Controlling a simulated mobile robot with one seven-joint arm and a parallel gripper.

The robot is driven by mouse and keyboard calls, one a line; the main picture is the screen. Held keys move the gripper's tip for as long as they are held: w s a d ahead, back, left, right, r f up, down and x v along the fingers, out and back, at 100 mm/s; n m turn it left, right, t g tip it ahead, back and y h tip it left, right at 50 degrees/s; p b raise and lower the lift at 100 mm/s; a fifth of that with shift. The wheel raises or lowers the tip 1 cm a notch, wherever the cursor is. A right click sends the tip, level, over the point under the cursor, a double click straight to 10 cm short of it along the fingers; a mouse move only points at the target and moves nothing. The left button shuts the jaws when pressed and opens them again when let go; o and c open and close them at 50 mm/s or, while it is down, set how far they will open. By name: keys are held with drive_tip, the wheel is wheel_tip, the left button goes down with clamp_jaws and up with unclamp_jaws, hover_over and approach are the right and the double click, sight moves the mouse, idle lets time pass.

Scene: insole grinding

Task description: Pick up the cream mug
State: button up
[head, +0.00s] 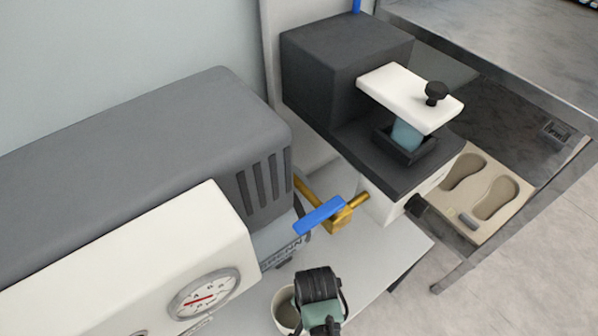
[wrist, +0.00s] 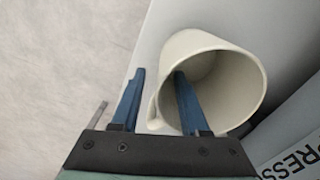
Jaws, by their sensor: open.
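The cream mug (wrist: 250,62) stands upright on a pale surface, its open mouth facing the wrist camera. In the head view the mug (head: 284,312) shows at the bottom, partly hidden by my wrist. My gripper (wrist: 159,73) is open, with two blue fingers. The left finger is outside the mug's left side. The right finger overlaps the mouth, and the near left wall and handle lie between the fingers. I cannot tell how deep the right finger reaches, or whether either finger touches the mug.
A grey and white machine with a gauge (head: 204,294) stands left of the mug. A blue-handled brass valve (head: 320,215) is behind it. Farther right are a dark press (head: 345,60) and an insole tray (head: 523,205). The pale bench (head: 395,248) is clear to the mug's right.

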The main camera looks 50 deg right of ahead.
drive_tip(key=shift+f, duration=0.25)
clamp_jaws()
drive_tip(key=shift+s+f, duration=0.1)
drive_tip(key=shift+s, duration=0.1)
idle(1.1)
